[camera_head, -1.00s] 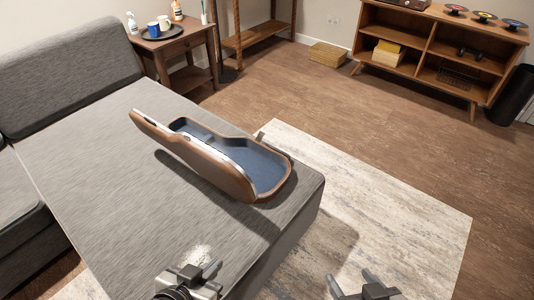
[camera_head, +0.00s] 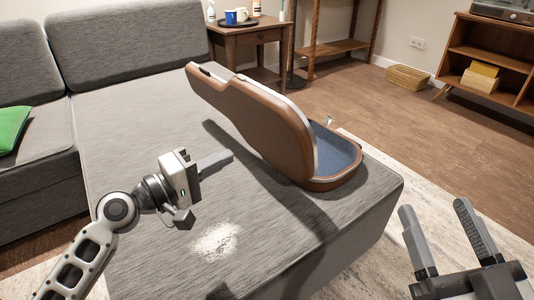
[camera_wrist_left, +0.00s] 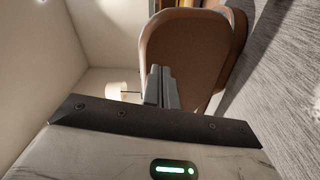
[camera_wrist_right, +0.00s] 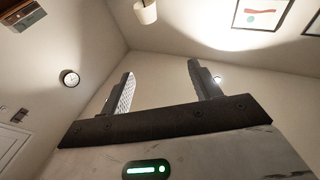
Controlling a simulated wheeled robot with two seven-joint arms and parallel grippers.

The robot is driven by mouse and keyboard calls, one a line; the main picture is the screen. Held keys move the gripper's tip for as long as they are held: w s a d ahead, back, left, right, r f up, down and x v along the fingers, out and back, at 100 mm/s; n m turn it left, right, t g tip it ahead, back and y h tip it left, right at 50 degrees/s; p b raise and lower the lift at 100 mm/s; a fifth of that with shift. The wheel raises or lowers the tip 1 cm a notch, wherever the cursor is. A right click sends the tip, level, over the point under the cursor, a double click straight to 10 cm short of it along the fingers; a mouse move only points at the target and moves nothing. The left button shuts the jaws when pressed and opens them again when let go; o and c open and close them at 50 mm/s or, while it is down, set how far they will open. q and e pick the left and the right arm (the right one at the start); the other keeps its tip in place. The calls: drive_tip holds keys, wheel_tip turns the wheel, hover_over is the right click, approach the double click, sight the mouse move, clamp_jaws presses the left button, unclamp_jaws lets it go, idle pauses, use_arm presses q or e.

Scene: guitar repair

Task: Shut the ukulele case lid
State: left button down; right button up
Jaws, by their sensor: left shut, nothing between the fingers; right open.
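The brown ukulele case (camera_head: 335,178) lies on the grey sofa seat near its right edge, with blue lining showing inside. Its lid (camera_head: 255,120) stands partly open, its brown outer side tilted toward me and the left. My left gripper (camera_head: 230,157) is shut and empty, left of the lid and apart from it. In the left wrist view the lid's brown outside (camera_wrist_left: 190,50) is just beyond the shut fingers (camera_wrist_left: 162,88). My right gripper (camera_head: 433,225) is open and empty at the lower right, beyond the sofa edge.
The grey sofa seat (camera_head: 130,120) is clear around the case, with a pale patch (camera_head: 217,240) in front. A side table (camera_head: 245,38) with a tray and mugs stands behind. A green cushion (camera_head: 12,127) is at the left. The rug (camera_head: 480,235) is right of the sofa.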

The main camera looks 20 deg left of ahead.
use_arm(q)
drive_tip(key=a+n+t+h+b, duration=0.1)
drive_tip(key=b, duration=0.2)
drive_tip(key=p, duration=0.2)
approach(279, 110)
drive_tip(key=f+x, duration=0.1)
drive_tip(key=x, duration=0.4)
drive_tip(key=shift+w+d+r+n+h, duration=0.15)
drive_tip(key=shift+w+d+r+n, duration=0.1)
drive_tip(key=shift+w, duration=0.2)
drive_tip(key=shift+w+d+r+n+h, duration=0.15)
drive_tip(key=shift+w+r, duration=0.15)
drive_tip(key=shift+w, duration=0.15)
use_arm(e)
drive_tip(key=shift+s+a+f+m+g, duration=0.15)
drive_tip(key=shift+s+f+m+g, duration=0.25)
drive_tip(key=shift+f, duration=0.4)
drive_tip(key=shift+s+a+f+m+g, duration=0.15)
drive_tip(key=shift+f+m, duration=0.3)
drive_tip(key=shift+f, duration=0.4)
drive_tip(key=shift+s+a+f+m+g, duration=0.15)
drive_tip(key=shift+s+f+m, duration=0.25)
drive_tip(key=shift+f, duration=0.4)
drive_tip(key=shift+w, duration=0.1)
use_arm(q)
drive_tip(key=shift+a+r, duration=0.1)
use_arm(e)
drive_tip(key=shift+r, duration=0.1)
